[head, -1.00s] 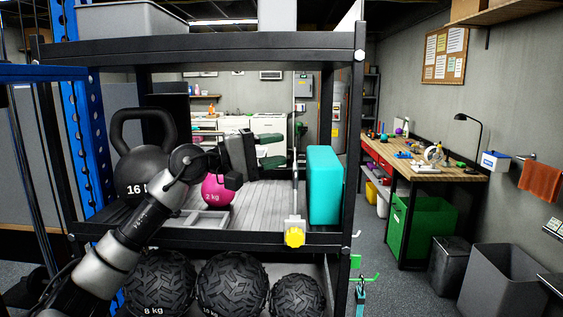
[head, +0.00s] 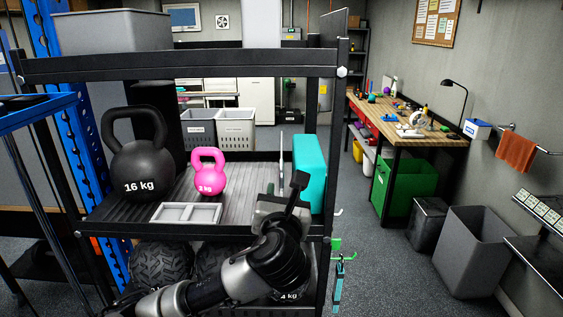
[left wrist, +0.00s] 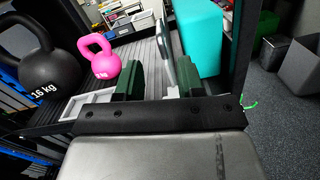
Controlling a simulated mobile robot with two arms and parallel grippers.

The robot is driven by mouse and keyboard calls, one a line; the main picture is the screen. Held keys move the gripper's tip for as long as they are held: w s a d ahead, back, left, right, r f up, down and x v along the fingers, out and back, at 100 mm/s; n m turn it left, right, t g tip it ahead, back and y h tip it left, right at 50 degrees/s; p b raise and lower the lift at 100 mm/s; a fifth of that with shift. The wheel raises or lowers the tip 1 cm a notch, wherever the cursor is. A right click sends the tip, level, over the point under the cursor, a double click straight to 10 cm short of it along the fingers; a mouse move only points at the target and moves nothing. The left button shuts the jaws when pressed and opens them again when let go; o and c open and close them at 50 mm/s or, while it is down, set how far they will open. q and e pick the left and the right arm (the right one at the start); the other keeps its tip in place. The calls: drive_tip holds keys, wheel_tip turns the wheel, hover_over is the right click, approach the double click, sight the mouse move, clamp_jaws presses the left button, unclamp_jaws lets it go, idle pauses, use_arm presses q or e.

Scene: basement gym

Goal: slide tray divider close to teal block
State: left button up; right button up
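The teal block (head: 310,173) stands upright at the right end of the ribbed shelf. The tray divider (head: 281,160) is a thin grey upright plate just left of it, with a narrow gap showing between them; my gripper and arm hide its lower front. My left gripper (head: 283,200) is at the shelf's front edge, before the divider. In the left wrist view its two dark green fingers (left wrist: 158,80) are apart. The divider (left wrist: 182,58) appears between them, nearer the right finger; contact is unclear. The teal block (left wrist: 200,38) is beyond, to the right. My right gripper is not seen.
A pink kettlebell (head: 209,172) and a black 16 kg kettlebell (head: 142,165) stand left on the shelf. A small grey compartment tray (head: 187,213) lies at the front. Black rack posts and an upper shelf (head: 190,65) frame the space. Ribbed shelf between kettlebell and divider is clear.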

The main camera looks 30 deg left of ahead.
sight(281, 173)
use_arm(q)
drive_tip(key=p+x, duration=0.1)
drive_tip(key=x, duration=0.2)
drive_tip(key=p+x, duration=0.1)
drive_tip(key=x, duration=0.2)
drive_tip(key=p+x, duration=0.1)
drive_tip(key=x, duration=0.2)
drive_tip(key=shift+w+a+f, duration=0.1)
drive_tip(key=shift+a+f, duration=0.1)
drive_tip(key=shift+f, duration=0.05)
drive_tip(key=shift+w+a+f+p, duration=0.1)
drive_tip(key=shift+w+a+p, duration=0.25)
drive_tip(key=shift+w, duration=0.2)
clamp_jaws()
